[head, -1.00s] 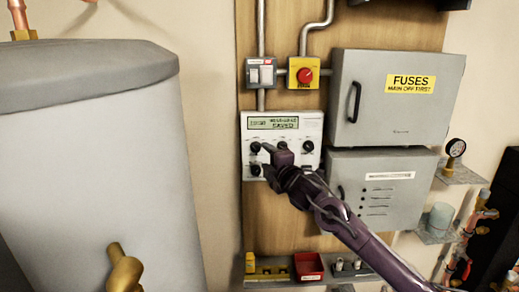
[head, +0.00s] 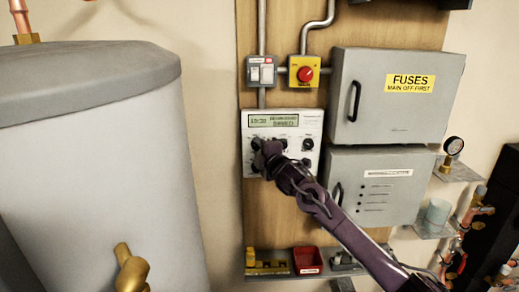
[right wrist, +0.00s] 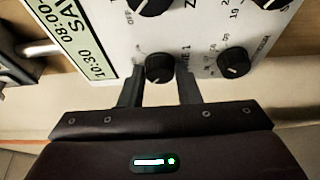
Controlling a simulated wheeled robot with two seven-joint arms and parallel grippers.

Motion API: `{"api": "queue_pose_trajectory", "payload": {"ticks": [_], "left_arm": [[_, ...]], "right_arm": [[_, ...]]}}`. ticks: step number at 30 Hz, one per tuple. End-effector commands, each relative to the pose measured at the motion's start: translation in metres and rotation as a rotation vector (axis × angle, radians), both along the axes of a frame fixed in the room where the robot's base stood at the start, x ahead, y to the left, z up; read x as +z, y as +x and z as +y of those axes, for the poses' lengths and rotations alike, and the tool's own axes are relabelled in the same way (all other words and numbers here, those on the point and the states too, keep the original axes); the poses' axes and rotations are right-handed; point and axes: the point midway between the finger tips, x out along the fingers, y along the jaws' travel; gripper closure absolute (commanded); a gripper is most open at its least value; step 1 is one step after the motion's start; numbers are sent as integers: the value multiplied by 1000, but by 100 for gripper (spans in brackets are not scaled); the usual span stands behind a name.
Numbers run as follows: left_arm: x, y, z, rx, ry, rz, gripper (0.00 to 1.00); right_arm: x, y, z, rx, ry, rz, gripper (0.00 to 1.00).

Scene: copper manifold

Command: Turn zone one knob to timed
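A white controller panel (head: 312,122) with a green display and several black knobs is on the wooden board. My right gripper (head: 262,154) is at its left half, covering part of the knobs there in the head view. In the right wrist view, a black knob (right wrist: 159,68) sits between the two fingertips of my right gripper (right wrist: 159,80). A partly hidden label ending in "1" is beside this knob. The fingers stand apart on either side of it, with small gaps visible. The knob's pointer direction is not clear. My left gripper is not in view.
Other knobs (right wrist: 235,62) sit close beside the fingers. Above the panel are a white switch (head: 262,72) and a yellow box with a red knob (head: 305,73). Grey fuse boxes (head: 385,110) stand right. A shelf with a red tray (head: 307,261) is below.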

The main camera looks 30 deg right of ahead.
Motion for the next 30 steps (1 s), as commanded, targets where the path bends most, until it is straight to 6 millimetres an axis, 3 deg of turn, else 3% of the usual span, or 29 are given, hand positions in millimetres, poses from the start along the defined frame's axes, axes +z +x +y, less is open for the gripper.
{"api": "queue_pose_trajectory", "payload": {"ticks": [3, 11, 30], "left_arm": [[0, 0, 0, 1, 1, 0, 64], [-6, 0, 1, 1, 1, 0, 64], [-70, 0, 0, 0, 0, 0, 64]], "right_arm": [[0, 0, 0, 0, 0, 1, 93], [-3, 0, 0, 0, 24, -14, 93], [-10, 1, 1, 0, 420, -256, 93]]}}
